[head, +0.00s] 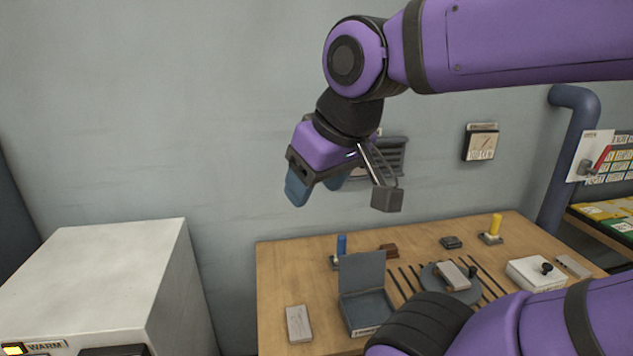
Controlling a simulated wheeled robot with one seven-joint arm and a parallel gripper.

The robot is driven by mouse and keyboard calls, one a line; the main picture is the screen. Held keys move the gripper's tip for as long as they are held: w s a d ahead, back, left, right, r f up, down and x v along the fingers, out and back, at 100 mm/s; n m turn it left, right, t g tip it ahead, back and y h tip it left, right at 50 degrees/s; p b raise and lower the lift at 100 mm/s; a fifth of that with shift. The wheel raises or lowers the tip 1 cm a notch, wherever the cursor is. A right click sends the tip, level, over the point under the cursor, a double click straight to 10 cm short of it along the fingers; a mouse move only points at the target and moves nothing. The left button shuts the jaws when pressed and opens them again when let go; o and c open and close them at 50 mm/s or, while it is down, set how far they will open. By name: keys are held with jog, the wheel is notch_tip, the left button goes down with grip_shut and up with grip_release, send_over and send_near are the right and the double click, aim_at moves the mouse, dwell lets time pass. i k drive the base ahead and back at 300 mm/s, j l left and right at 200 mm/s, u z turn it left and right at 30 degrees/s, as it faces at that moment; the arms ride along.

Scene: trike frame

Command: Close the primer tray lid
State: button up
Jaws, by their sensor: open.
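The primer tray (366,309) is a grey-blue box on the wooden bench, partly hidden at its lower right by my arm. Its lid (362,271) stands open and nearly upright at the back edge of the tray. My gripper (317,188) is in the air in front of the wall, above and left of the lid in the picture. It is open, with its blue fingers apart and nothing between them. It appears well clear of the tray.
On the bench (278,270), a grey block (299,323) lies left of the tray. A blue cylinder (341,244) and a brown block (389,250) stand behind. A round fixture (455,277), a yellow cylinder (495,225) and a white box (537,274) are right. A white cabinet (95,285) stands left.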

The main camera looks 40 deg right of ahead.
aim_at(357, 271)
jog(key=k+l, duration=0.2)
jog(key=l, duration=0.2)
jog(key=k+l, duration=0.15)
jog(key=l, duration=0.2)
jog(key=k+l, duration=0.2)
jog(key=l, duration=0.2)
jog(key=k+l+u, duration=0.1)
jog(key=l, duration=0.25)
jog(key=k+l, duration=0.45)
jog(key=l, duration=0.3)
